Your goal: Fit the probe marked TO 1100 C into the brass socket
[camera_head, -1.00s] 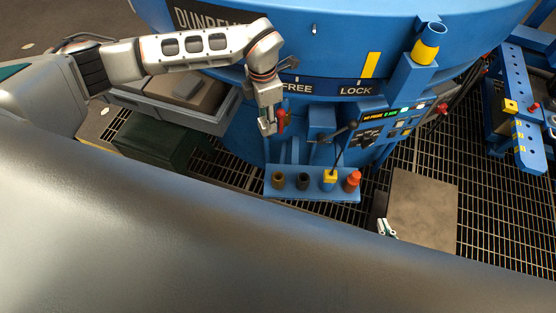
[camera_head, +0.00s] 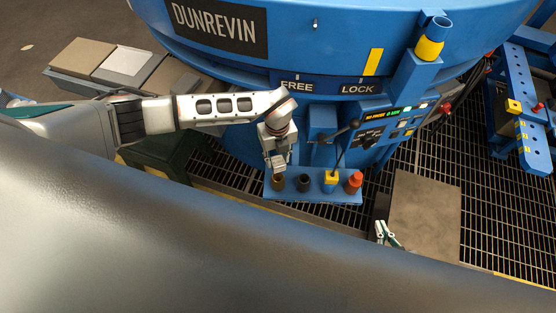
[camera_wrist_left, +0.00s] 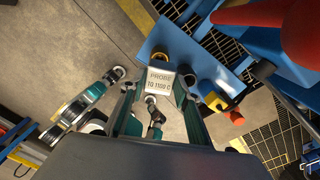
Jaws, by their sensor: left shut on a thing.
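My left gripper (camera_head: 276,163) is shut on the probe, whose pale label (camera_wrist_left: 159,80) reads PROBE TO 1100 C in the left wrist view. In the head view the gripper hangs just above the brass socket (camera_head: 278,184), the leftmost on the blue shelf (camera_head: 318,194). In the left wrist view a brass-coloured ring (camera_wrist_left: 159,54) shows just beyond the label. I cannot tell whether the probe touches the socket; its lower end is hidden. My right gripper (camera_head: 387,233) is low in the head view, its fingers apparently apart, away from the shelf.
A dark socket (camera_head: 304,183), a yellow block with a lever (camera_head: 331,178) and an orange-red piece (camera_head: 353,182) stand along the shelf. The blue furnace (camera_head: 350,50) rises behind. A large red shape (camera_wrist_left: 302,35) fills the wrist view's upper right.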

